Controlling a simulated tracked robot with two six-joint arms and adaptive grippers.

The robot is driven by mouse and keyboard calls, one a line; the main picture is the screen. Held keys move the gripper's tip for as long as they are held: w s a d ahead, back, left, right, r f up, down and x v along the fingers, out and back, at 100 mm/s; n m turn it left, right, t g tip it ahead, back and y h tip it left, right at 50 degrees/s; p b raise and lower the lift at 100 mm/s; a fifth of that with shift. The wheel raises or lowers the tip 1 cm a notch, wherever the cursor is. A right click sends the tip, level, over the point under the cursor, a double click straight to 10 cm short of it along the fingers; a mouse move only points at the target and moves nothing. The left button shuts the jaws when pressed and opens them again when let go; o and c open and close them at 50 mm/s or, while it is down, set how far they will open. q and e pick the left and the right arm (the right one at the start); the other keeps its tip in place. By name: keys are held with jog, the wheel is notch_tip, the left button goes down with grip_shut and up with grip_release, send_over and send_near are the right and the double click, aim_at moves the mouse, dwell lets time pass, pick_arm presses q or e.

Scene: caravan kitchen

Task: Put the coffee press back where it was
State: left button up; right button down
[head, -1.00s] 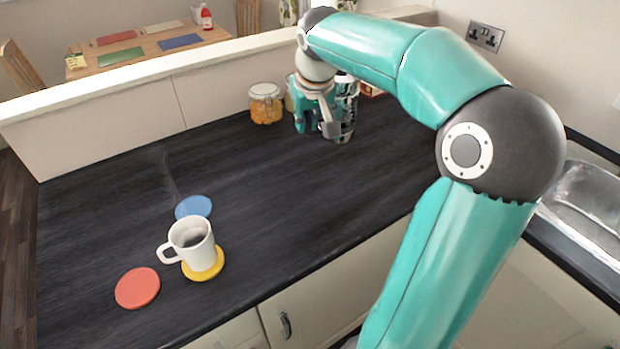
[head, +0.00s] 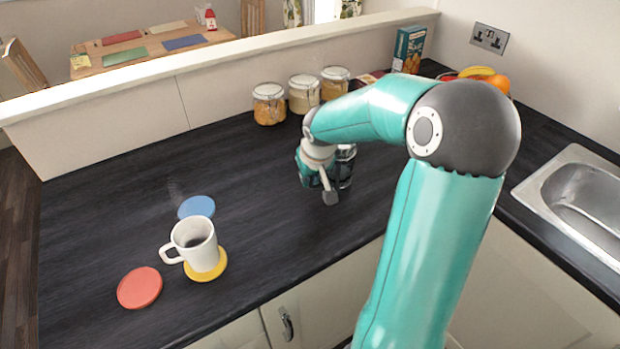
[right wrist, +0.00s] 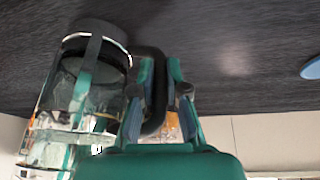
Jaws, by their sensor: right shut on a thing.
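The coffee press (head: 346,165) is a clear glass cylinder with dark and metal parts, on the middle-right of the dark worktop, partly hidden behind my right gripper (head: 327,172). In the right wrist view the press (right wrist: 85,85) is at the left, with its black handle (right wrist: 155,105) between the fingers of my right gripper (right wrist: 160,75), which is shut on it. I cannot tell whether the base of the press touches the worktop. My left gripper is not in view.
Glass jars (head: 303,93) stand along the back wall, with a box (head: 408,49) and fruit (head: 482,73) farther right. A white mug (head: 203,240) stands on a yellow coaster (head: 207,272), near blue (head: 197,206) and red (head: 139,288) coasters. The worktop between the coasters and the press is clear.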

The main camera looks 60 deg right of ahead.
dwell(0.3)
jog(key=c, duration=1.2)
grip_release()
jog(key=shift+f, duration=0.1)
jog(key=shift+s+a+r, duration=0.1)
jog(key=shift+r, duration=0.45)
jog(key=v, duration=1.1)
